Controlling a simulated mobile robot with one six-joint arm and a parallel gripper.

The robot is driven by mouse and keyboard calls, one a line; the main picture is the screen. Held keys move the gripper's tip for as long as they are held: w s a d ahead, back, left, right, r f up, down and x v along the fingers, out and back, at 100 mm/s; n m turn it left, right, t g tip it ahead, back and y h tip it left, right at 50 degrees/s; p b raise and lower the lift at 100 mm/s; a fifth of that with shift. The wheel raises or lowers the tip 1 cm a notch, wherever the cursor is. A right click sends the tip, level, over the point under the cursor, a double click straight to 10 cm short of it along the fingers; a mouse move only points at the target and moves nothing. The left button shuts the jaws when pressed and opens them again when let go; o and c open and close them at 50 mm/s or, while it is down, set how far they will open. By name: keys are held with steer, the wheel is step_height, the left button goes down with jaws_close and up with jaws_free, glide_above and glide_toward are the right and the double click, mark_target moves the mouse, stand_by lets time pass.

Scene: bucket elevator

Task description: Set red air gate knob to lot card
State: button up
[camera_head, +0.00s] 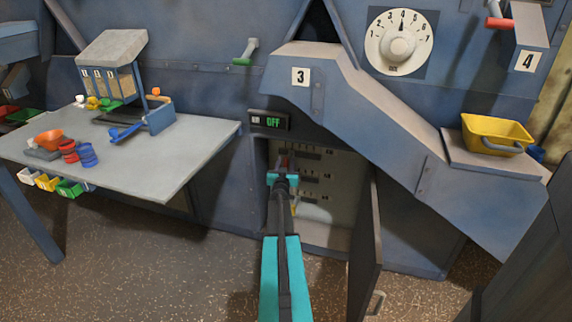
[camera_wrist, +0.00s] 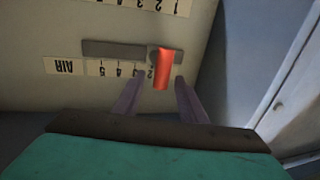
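The red air gate knob (camera_wrist: 163,70) sits on a dark slot (camera_wrist: 112,49) in a pale panel. The slot's AIR label (camera_wrist: 64,67) and number strip (camera_wrist: 110,69) appear upside down in the wrist view; the knob is by what looks like the 2. My gripper (camera_wrist: 158,88) is open, its two fingers apart with the knob between or just beyond them; contact cannot be told. In the head view my gripper (camera_head: 283,176) reaches into the open cabinet, at the red knob (camera_head: 284,161) on the top slot. I cannot identify a lot card.
The open cabinet door (camera_head: 364,240) stands close to the right of my arm. Two more slots lie below the top one. An OFF display (camera_head: 270,121) is above the cabinet. A grey table (camera_head: 185,160) with cups stands left; a yellow bin (camera_head: 497,133) sits right.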

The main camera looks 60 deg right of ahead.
steer(key=shift+v, duration=1.45)
steer(key=p+v, duration=0.1)
steer(key=v, duration=1)
